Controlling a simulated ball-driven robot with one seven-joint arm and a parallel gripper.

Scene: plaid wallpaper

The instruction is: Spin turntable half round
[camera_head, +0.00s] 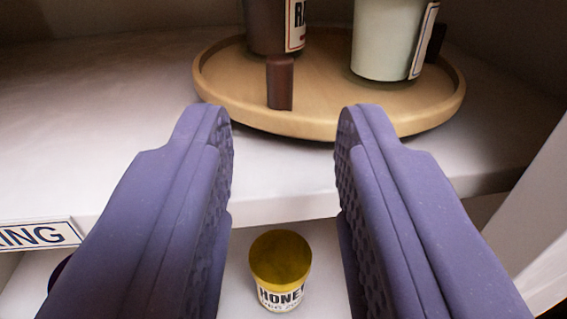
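The turntable (235,104) is a round, light wooden tray with a raised rim, on the white upper shelf. A dark brown container (265,25) with a partly cut-off label stands on its left part. A pale green-white container (383,38) stands on its right part. The fingertips appear just short of the rim; I cannot tell the exact gap.
The white shelf (90,130) is bare to the left of the turntable. A label ending in "ING" (38,235) is on its front edge. Below, a yellow-lidded honey jar (281,262) stands on a lower shelf. A white upright panel (535,215) is at the right.

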